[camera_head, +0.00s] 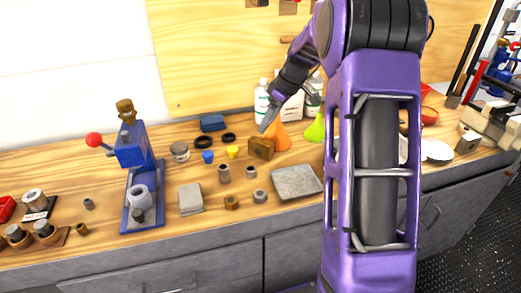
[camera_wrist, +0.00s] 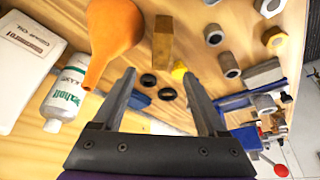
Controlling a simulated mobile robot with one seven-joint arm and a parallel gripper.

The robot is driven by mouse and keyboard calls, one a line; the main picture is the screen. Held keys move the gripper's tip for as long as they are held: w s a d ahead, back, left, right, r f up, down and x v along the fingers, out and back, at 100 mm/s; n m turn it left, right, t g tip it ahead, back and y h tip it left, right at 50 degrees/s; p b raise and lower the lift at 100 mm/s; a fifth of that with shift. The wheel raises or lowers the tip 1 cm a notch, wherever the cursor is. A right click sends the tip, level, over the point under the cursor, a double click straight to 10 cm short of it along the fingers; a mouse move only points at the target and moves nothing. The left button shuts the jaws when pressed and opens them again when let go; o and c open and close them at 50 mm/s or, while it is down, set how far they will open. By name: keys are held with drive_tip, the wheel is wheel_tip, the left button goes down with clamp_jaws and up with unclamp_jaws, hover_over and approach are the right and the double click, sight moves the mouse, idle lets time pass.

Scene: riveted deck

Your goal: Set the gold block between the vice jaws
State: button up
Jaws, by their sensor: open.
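The gold block (camera_head: 261,148) stands on the wooden bench in front of an orange funnel. It also shows in the wrist view (camera_wrist: 163,42), beyond my fingertips and upright in the picture. A beige, vice-like tool (camera_head: 492,122) is at the far right of the bench. Its jaws are too small to make out clearly.
The orange funnel (camera_wrist: 115,32) and a white bottle (camera_wrist: 66,92) are close to my gripper. Black rings (camera_wrist: 148,80) lie near the block. A blue press (camera_head: 131,155) stands at the left, and a grey plate (camera_head: 297,182) lies in front. My arm hides part of the bench.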

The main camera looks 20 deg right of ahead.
sight(261, 140)
drive_tip(key=x, duration=0.7)
drive_tip(key=shift+s+f, duration=0.2)
drive_tip(key=shift+f, duration=0.25)
clamp_jaws()
drive_tip(key=shift+r, duration=0.1)
